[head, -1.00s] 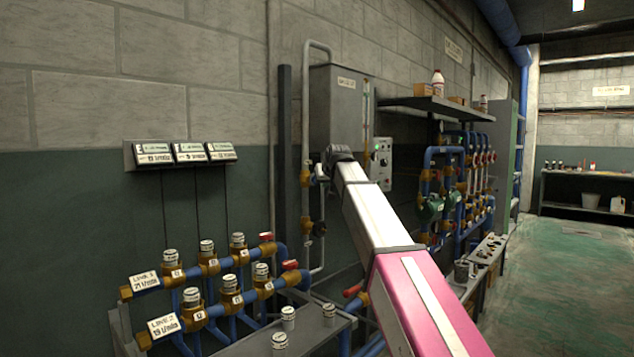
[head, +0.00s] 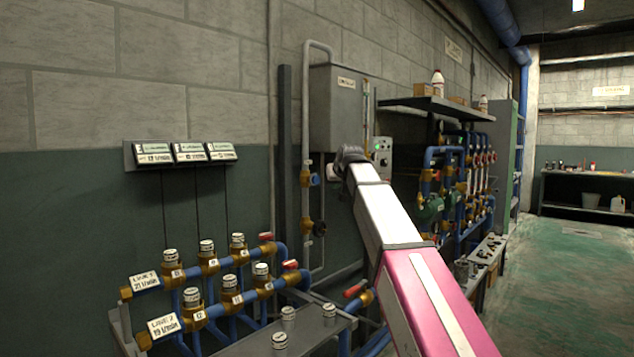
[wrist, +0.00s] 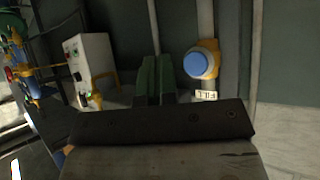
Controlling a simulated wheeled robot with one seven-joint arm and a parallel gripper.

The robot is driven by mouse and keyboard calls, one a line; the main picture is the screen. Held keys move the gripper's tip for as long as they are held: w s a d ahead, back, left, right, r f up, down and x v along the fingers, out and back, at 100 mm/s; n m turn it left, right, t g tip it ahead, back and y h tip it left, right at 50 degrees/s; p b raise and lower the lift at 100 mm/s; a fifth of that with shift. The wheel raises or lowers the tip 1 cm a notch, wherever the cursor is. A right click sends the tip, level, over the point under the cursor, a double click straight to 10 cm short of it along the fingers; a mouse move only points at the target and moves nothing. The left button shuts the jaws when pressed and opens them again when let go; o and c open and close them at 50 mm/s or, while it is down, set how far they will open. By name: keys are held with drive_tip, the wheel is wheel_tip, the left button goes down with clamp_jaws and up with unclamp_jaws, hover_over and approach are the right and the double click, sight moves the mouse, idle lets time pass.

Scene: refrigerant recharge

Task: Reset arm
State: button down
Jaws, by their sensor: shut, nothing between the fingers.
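My gripper (wrist: 155,80) shows in the wrist view as two dark green fingers, closed together and empty. In the head view my pink and white arm reaches up toward the grey tank (head: 337,110); the fingertips there are too small to make out clearly. A blue-capped valve (wrist: 200,63) with a brass body and a FILL label (wrist: 207,95) sits right of the fingers in the wrist view, apart from them. In the head view a blue-ended brass fitting (head: 314,179) sits on the pipe left of my gripper.
A grey control box (head: 383,155) is right of the tank; it also shows in the wrist view (wrist: 92,62). Blue manifolds with capped valves (head: 198,298) fill the lower left. A shelf (head: 440,105) juts out at right. Green floor (head: 560,270) is open at right.

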drive_tip(key=s+d+f+m+g+h, duration=0.1)
drive_tip(key=s+d+f+g, duration=0.2)
drive_tip(key=f, duration=0.9)
drive_tip(key=s+d+f+m+h, duration=0.1)
drive_tip(key=s+d+f, duration=0.35)
drive_tip(key=f, duration=0.75)
drive_tip(key=s+d+f+g, duration=0.2)
drive_tip(key=d+f, duration=0.3)
drive_tip(key=f, duration=0.7)
drive_tip(key=s+d+f+m+g+h, duration=0.1)
drive_tip(key=s+d+f, duration=0.3)
drive_tip(key=s+f, duration=0.7)
drive_tip(key=s+d+f+m+g, duration=0.1)
drive_tip(key=s+d+f+g, duration=0.3)
drive_tip(key=s+f, duration=0.7)
drive_tip(key=shift+s+d+f+h, duration=0.35)
drive_tip(key=shift+d+f+h, duration=0.05)
drive_tip(key=shift+d+f, duration=0.4)
